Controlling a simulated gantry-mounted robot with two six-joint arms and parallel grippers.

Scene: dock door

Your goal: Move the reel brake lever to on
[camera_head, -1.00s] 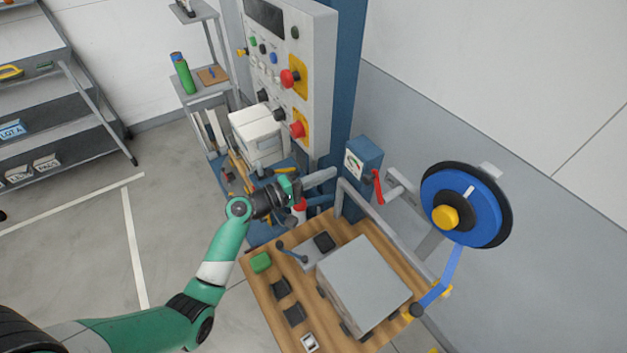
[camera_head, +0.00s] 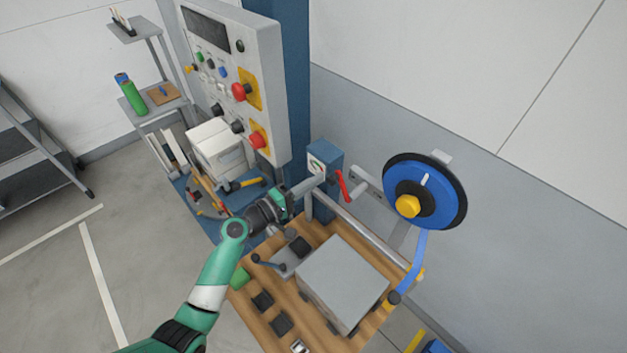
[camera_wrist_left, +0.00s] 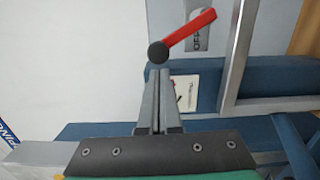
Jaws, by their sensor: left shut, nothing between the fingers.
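The reel brake lever is a red handle (camera_head: 343,187) beside the blue gauge box, left of the reel. In the left wrist view the red lever (camera_wrist_left: 190,34) slants up and right from a round black end (camera_wrist_left: 157,53). A plate behind it carries a label that seems to read OFF (camera_wrist_left: 196,43). My left gripper (camera_head: 321,179) is shut and empty, its fingertips just left of the lever. In the left wrist view the fingertips (camera_wrist_left: 157,73) sit just below the black end; whether they touch it is unclear. My right gripper is not in view.
The blue reel (camera_head: 432,195) stands right of the lever. The blue gauge box (camera_head: 325,158) and a grey rail (camera_head: 350,230) are close to the gripper. Below is a wooden bench (camera_head: 240,300) with a grey box (camera_head: 342,280). A control panel (camera_head: 225,70) rises behind.

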